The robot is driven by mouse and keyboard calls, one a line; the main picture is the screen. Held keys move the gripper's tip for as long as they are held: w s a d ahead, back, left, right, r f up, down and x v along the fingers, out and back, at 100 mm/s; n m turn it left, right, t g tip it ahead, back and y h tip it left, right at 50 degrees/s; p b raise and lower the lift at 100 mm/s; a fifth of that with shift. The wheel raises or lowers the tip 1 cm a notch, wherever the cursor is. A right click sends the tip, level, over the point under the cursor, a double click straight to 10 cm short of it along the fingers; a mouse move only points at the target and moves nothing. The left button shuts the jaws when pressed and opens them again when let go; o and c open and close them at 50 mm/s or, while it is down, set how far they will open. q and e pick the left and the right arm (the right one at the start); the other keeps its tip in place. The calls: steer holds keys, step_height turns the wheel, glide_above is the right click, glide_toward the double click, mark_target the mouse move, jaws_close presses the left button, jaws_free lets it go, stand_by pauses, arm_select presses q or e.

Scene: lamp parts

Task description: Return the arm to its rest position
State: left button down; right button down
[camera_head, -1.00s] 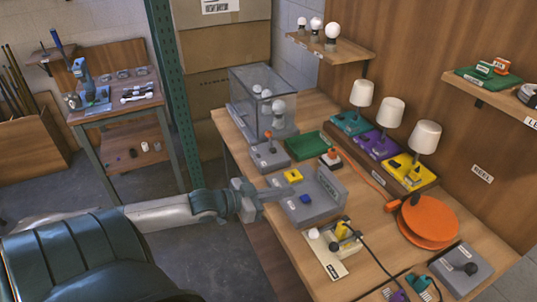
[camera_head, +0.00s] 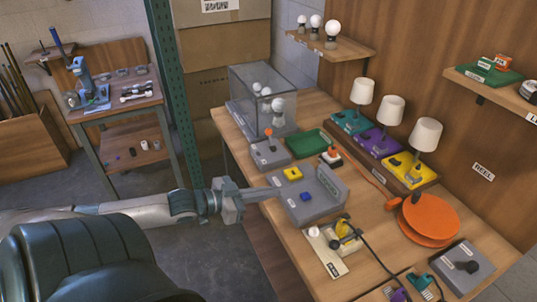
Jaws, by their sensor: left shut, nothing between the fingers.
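My left gripper (camera_head: 264,194) comes in from the left with its arm stretched out. Its fingers are shut with nothing between them. My right gripper is not in view.
The wooden workbench (camera_head: 285,228) holds a glass case (camera_head: 262,98), a green tray (camera_head: 309,143), three lamps on coloured bases (camera_head: 396,140), an orange disc (camera_head: 432,219) and a cream switch board (camera_head: 325,252). Open floor (camera_head: 200,260) lies left of the bench.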

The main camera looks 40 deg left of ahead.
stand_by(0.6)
